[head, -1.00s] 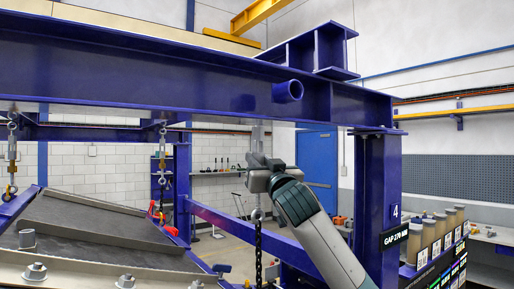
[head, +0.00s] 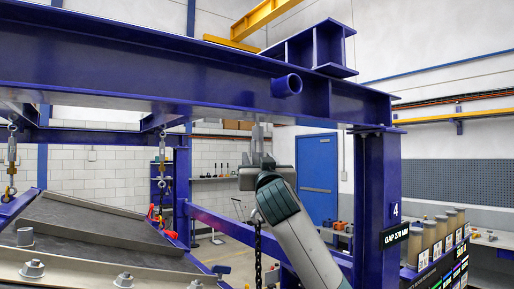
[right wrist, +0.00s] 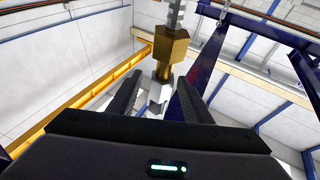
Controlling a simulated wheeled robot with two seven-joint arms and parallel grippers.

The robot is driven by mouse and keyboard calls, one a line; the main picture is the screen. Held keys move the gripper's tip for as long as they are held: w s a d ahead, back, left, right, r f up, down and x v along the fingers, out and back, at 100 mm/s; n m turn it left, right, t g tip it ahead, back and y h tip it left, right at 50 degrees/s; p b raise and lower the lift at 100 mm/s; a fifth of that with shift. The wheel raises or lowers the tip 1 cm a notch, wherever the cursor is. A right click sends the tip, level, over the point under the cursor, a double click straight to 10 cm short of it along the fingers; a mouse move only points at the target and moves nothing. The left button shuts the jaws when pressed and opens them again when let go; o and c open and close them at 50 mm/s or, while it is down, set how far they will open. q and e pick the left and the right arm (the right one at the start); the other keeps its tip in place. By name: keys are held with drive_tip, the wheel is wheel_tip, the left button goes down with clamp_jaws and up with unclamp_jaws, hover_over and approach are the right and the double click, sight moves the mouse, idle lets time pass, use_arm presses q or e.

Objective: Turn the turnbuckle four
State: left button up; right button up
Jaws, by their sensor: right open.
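Turnbuckle four hangs below the blue beam beside the post marked 4. In the head view its upper grey part (head: 258,138) shows, and my right gripper and forearm hide its middle. In the right wrist view its brass hex nut (right wrist: 170,46) shows with a grey threaded rod (right wrist: 176,14) above and a paler grey part below. My right gripper (head: 258,163) is at the turnbuckle. Its two dark fingers (right wrist: 160,92) are open, one on each side of the pale part under the nut; contact cannot be told. My left gripper is not in view.
The blue beam (head: 190,85) runs close above the gripper, and the blue post (head: 376,190) stands to the right. A dark chain (head: 257,245) hangs below. Two other turnbuckles (head: 162,160) hang at left over the grey sloped plate (head: 85,225).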

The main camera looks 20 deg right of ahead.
drive_tip(key=shift+s+a, duration=0.1)
drive_tip(key=shift+s+a+b, duration=0.1)
drive_tip(key=shift+s+b, duration=0.2)
drive_tip(key=shift+s, duration=0.15)
drive_tip(key=s+b, duration=0.2)
drive_tip(key=s, duration=0.4)
drive_tip(key=shift+s+a, duration=0.3)
drive_tip(key=shift+s, duration=0.05)
drive_tip(key=shift+o, duration=0.3)
drive_tip(key=o, duration=0.5)
drive_tip(key=shift+b, duration=0.3)
